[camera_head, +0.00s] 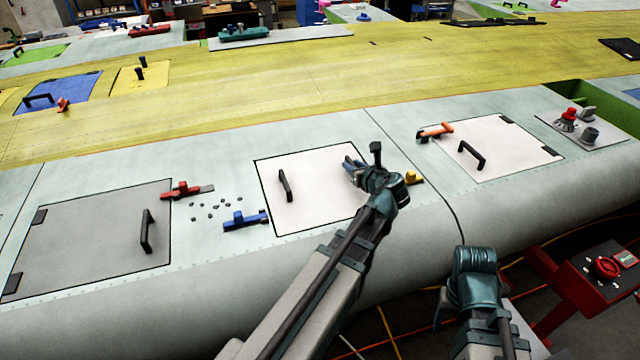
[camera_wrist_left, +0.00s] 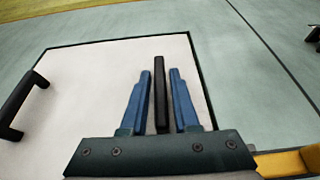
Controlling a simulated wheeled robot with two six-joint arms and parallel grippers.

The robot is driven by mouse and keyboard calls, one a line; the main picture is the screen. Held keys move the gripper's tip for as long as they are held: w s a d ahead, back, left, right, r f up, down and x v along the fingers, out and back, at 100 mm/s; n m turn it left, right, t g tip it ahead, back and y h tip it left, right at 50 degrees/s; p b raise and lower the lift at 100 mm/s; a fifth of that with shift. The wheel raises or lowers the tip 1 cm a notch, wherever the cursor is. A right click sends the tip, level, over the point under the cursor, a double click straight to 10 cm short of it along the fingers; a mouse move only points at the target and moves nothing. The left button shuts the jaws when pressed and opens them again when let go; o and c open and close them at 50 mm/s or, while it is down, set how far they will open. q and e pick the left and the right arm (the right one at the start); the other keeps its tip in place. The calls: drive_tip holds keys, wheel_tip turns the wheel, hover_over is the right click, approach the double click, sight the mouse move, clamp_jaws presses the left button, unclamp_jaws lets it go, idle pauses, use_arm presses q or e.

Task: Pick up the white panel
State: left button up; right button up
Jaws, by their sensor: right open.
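The white panel (camera_head: 312,205) lies flat in a dark-edged opening on the wing and fills much of the left wrist view (camera_wrist_left: 95,85). A black handle (camera_head: 286,185) stands on its left part, also at the left of the wrist view (camera_wrist_left: 22,105). My left gripper (camera_head: 352,168) is over the panel's right part. In the wrist view its blue fingers (camera_wrist_left: 160,85) stand close on both sides of a black bar (camera_wrist_left: 160,60), seemingly a second handle. Whether they press it is unclear. My right gripper (camera_head: 439,308) is open, low beside the wing's front edge and mostly hidden by its wrist.
A blue clamp (camera_head: 245,220), a red clamp (camera_head: 187,190) and small loose bits lie left of the panel. A yellow clamp (camera_head: 412,178) is close by its right edge. A grey panel (camera_head: 95,240) and another pale panel (camera_head: 510,150) flank it. A red control box (camera_head: 604,268) stands at lower right.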

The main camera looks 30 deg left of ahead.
use_arm(q)
clamp_jaws()
idle(1.1)
